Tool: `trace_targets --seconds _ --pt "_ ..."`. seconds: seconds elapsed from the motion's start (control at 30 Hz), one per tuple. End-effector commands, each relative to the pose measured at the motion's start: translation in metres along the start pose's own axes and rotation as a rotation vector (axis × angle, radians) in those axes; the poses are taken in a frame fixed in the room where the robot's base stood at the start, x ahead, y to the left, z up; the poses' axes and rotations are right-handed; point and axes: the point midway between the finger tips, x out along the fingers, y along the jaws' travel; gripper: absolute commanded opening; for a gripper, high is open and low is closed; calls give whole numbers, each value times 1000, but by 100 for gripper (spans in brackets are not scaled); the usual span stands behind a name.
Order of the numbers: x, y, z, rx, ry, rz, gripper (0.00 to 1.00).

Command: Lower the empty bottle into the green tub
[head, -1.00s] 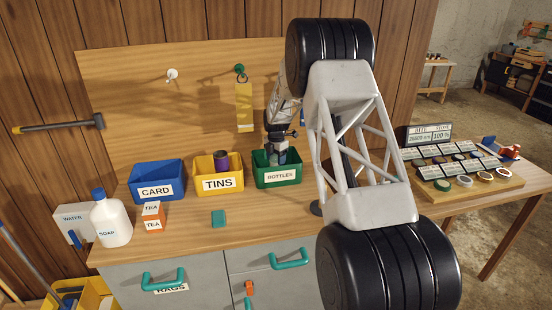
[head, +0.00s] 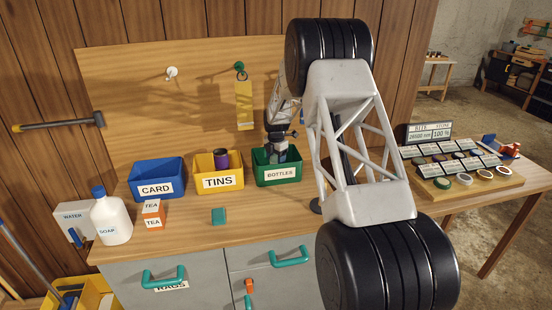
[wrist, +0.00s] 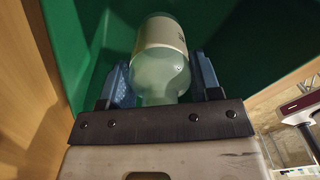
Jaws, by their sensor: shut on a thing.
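The green tub (head: 291,177), labelled BOTTLES, stands on the bench at the right of a row of three tubs. My gripper (head: 278,153) points down into the tub. In the wrist view my gripper (wrist: 161,84) is shut on the bottle (wrist: 160,66), with a blue finger on each side. The bottle is pale, clear and greenish with a cream label band. Green tub walls surround it in that view. In the head view the tub's front wall hides the bottle's lower part, so I cannot tell whether it touches the floor.
The yellow TINS tub (head: 219,182) holds a purple tin (head: 221,159). The blue CARD tub (head: 156,188) is further left.

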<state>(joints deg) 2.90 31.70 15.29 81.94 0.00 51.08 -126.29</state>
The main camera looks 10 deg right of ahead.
Motion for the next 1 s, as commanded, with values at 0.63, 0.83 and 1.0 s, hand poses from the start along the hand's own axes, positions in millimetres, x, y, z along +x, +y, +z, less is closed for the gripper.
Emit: trace_targets --seconds 0.63,0.83,1.0 --pt "7 0 0 0 0 0 31" --pt "9 0 0 0 0 0 31" --pt "10 0 0 0 0 1 31"
